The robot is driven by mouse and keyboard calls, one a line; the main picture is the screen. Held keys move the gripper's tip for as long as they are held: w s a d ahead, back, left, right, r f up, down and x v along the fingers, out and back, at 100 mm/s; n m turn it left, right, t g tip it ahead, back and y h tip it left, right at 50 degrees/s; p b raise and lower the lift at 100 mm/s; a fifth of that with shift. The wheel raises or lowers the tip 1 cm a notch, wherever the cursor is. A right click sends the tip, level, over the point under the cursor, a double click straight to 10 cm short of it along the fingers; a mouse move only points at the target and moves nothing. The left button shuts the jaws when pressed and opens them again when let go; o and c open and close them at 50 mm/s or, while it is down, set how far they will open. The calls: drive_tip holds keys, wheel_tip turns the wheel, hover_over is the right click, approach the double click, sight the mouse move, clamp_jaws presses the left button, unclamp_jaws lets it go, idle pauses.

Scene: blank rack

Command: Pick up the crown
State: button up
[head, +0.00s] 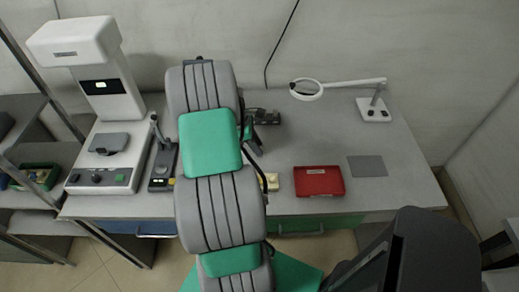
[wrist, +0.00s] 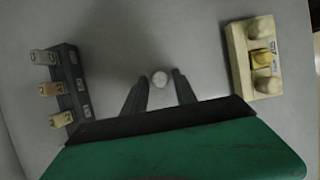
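A small round whitish piece, which looks like the crown (wrist: 160,79), rests on the grey table top in the wrist view. My gripper (wrist: 161,75) is open, with its two dark fingers apart on either side of the piece. The fingertips sit around its left and right, with a gap visible on both sides. I cannot tell how high the fingers are above the table. In the head view my arm covers this spot, and the crown does not show there.
A dark rack (wrist: 72,88) with several tan blocks stands left; a cream holder (wrist: 237,60) with rounded pegs stands right. On the bench (head: 330,130) are a red tray (head: 319,181), a grey pad (head: 367,166), a ring magnifier (head: 306,90) and a large white machine (head: 100,150).

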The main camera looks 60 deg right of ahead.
clamp_jaws()
drive_tip(key=shift+r, duration=0.1)
idle(0.3)
